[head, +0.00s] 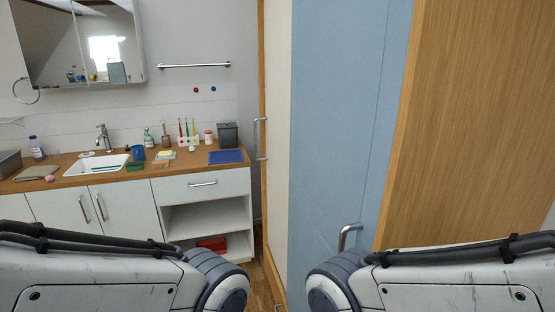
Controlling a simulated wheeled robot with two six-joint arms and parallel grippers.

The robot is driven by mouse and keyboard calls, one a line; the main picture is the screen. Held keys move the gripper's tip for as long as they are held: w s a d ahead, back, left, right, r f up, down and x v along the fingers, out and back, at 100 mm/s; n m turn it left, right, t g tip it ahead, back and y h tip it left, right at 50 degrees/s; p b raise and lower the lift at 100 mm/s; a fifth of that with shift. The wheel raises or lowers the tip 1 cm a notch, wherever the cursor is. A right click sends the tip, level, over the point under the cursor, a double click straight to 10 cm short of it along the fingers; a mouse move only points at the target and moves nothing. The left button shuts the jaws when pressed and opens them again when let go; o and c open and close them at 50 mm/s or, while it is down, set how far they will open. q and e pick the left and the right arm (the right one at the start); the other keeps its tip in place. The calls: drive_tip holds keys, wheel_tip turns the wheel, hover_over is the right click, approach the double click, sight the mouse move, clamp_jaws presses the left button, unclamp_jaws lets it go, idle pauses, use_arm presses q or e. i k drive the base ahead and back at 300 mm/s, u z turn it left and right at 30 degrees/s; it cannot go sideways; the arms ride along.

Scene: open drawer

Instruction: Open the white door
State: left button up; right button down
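A tall cream-white door panel (277,100) with a wood edge stands in the middle of the head view. The vanity at left has two white cabinet doors (67,212) with upright bar handles, both shut. Which door the task means I cannot tell for sure. Both my arms show at the bottom, but neither gripper is in view.
A shut white drawer (201,187) sits above open shelves with a red item (212,244). The wooden counter (75,181) holds a sink (97,164) and several small items. A wood panel (480,120) fills the right side. A narrow strip of floor (261,285) shows between my arms.

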sight(278, 14)
drive_tip(key=k, duration=0.55)
drive_tip(key=u, duration=0.6)
drive_tip(key=i, duration=0.85)
drive_tip(key=u, duration=0.6)
drive_tip(key=i, duration=1.4)
drive_tip(key=z, duration=0.8)
drive_tip(key=i, duration=1)
drive_tip(key=z, duration=0.55)
